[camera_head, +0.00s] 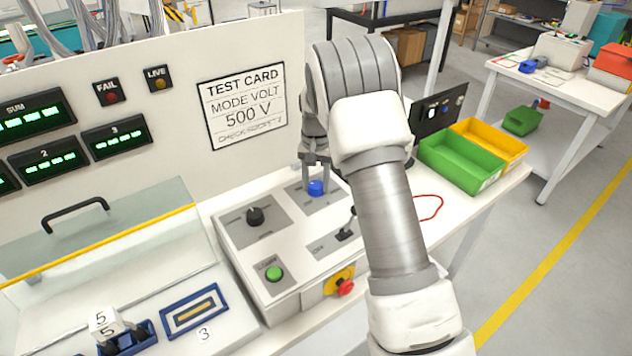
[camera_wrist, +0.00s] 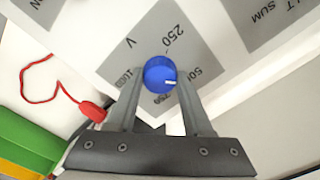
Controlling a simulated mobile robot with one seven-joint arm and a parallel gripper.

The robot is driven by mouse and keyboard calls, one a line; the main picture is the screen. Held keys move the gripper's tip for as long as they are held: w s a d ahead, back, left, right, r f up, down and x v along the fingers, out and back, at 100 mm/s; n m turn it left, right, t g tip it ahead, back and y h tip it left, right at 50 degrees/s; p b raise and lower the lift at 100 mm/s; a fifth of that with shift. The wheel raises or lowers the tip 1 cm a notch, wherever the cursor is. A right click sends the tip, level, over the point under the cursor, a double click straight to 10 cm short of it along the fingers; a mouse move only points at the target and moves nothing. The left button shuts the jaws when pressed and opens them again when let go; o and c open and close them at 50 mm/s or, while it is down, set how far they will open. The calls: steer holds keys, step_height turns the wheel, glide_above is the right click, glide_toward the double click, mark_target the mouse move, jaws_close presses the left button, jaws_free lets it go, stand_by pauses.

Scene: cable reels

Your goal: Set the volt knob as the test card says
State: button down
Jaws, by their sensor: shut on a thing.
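The test card (camera_head: 243,105) on the upright panel reads "MODE VOLT 500 V". The blue volt knob (camera_head: 316,187) sits on its grey plate on the sloping console. My gripper (camera_head: 316,162) is over it. In the wrist view, the blue knob (camera_wrist: 160,75) is between the two fingers of my gripper (camera_wrist: 160,88), which are shut on it. The 250 label is above, 750 below and partly covered, and 1000 to the left.
A black knob (camera_head: 255,216), a green button (camera_head: 274,273), a black switch (camera_head: 346,234) and a red stop button (camera_head: 346,287) share the console. A red cord (camera_head: 432,208) and a green bin (camera_head: 460,163) lie to the right. A clear cover (camera_head: 100,235) stands left.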

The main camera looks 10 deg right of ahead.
mark_target(316, 184)
steer(key=shift+m, duration=0.3)
steer(key=shift+c, duration=1.6)
jaws_free()
steer(key=shift+r, duration=0.1)
step_height(316, 184, up, 17)
steer(key=shift+r, duration=0.15)
